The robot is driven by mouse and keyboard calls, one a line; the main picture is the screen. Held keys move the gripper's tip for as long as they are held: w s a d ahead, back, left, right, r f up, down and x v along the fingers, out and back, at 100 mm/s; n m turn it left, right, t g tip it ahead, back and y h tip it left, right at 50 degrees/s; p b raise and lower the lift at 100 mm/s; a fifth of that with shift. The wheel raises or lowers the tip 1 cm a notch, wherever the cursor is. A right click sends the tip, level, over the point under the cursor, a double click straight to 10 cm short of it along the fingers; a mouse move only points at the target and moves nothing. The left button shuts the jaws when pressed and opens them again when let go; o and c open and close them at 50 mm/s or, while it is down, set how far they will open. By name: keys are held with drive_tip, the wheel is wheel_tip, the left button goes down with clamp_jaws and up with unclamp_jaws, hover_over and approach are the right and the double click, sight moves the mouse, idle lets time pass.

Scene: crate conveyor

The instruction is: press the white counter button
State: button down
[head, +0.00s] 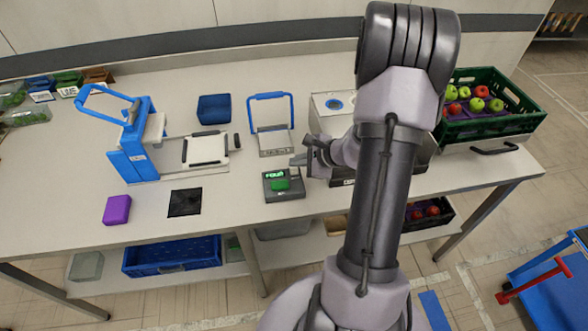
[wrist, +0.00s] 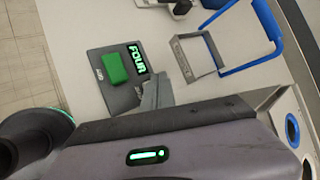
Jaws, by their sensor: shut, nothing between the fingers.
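The counter (head: 285,194) is a dark grey box on the table, with a lit green display reading FOUR (head: 274,174) and a raised green block (head: 280,184) on its top. It also shows in the wrist view (wrist: 122,95), with the green block (wrist: 115,67) left of the display (wrist: 137,59). I cannot clearly make out a white button; my gripper covers one corner of the counter. My gripper (head: 298,160) is shut and empty, with its fingertips (wrist: 156,92) over the counter's edge by the display. I cannot tell whether they touch it.
A blue-handled metal frame (head: 271,140) stands just behind the counter. A blue bin (head: 214,109), a blue press-like device (head: 135,150), a black square (head: 185,202) and a purple block (head: 117,210) lie to the left. A green crate of fruit (head: 490,125) is at right. The table front is clear.

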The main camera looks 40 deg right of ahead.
sight(296, 171)
drive_tip(key=shift+f, duration=0.1)
drive_tip(key=shift+f+b, duration=0.35)
drive_tip(key=shift+b, duration=0.4)
drive_tip(key=shift+f+b, duration=0.5)
drive_tip(key=shift+b, duration=0.15)
idle(0.6)
drive_tip(key=shift+r, duration=0.1)
drive_tip(key=shift+r+p, duration=0.55)
drive_tip(key=shift+r, duration=0.3)
drive_tip(key=shift+r, duration=0.1)
drive_tip(key=shift+r+p, duration=1.65)
drive_tip(key=shift+r, duration=0.8)
